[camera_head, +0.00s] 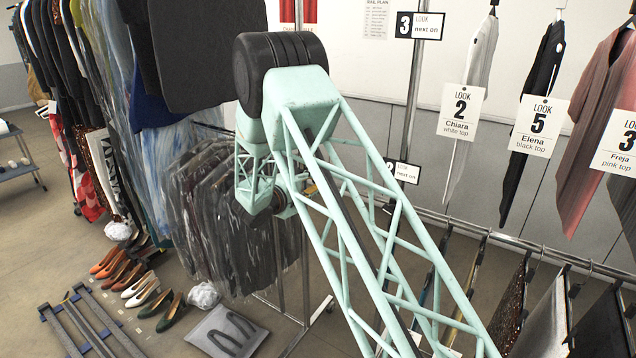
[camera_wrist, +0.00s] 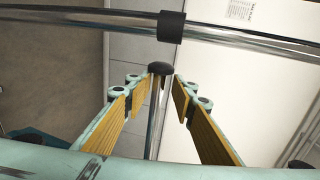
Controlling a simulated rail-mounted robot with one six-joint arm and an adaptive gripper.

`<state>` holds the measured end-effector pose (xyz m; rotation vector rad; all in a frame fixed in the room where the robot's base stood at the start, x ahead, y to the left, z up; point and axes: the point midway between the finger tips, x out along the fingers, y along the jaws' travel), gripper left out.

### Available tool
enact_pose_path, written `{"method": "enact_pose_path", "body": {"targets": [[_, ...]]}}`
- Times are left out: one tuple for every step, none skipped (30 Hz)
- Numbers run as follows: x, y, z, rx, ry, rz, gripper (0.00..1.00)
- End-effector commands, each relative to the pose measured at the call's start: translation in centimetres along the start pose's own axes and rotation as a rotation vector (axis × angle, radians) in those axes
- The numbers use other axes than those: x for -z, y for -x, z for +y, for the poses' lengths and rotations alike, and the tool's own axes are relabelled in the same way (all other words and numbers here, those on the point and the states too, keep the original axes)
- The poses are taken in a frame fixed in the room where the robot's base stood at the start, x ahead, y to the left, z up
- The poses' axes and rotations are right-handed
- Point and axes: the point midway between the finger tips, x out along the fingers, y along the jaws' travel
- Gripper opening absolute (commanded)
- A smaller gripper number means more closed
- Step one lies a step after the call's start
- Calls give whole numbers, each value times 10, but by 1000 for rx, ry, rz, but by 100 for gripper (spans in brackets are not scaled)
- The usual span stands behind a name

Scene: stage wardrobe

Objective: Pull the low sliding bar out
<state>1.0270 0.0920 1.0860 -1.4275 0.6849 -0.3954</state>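My gripper (camera_wrist: 158,82) is open in the wrist view, its yellow-padded fingers spread apart. A chrome rod (camera_wrist: 154,128) with a black end cap (camera_wrist: 160,68) shows in the gap between the fingers. Neither finger visibly closes on it. I cannot tell for certain whether this rod is the low sliding bar, or how far it lies from the pads. A thicker chrome bar (camera_wrist: 85,22) with a black collar (camera_wrist: 171,26) crosses beyond the fingertips. In the head view my own arm hides most of the gripper.
A low chrome rail (camera_head: 520,243) with hanging garments runs at right. Above it hang tagged garments, including a white top (camera_head: 478,50). Plastic-covered clothes (camera_head: 215,215) hang left of my arm.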

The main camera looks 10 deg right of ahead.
Motion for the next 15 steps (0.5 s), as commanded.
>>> {"method": "enact_pose_path", "body": {"targets": [[-3,1,1,-1,1,-5,25],[-3,1,1,-1,1,-5,25],[-3,2,1,-2,1,-5,25],[-3,2,1,-2,1,-5,25],[-3,2,1,-2,1,-5,25],[-3,2,1,-2,1,-5,25],[-3,3,1,-2,1,-5,25],[-3,4,1,-2,1,-6,25],[-3,6,1,-2,1,-6,25],[-3,7,1,-2,1,-6,25],[-3,9,1,-2,1,-6,25],[-3,11,1,-2,2,-6,25],[-3,13,1,-2,2,-6,25],[-3,16,1,-2,2,-6,25],[-3,19,2,-3,2,-5,25]]}}
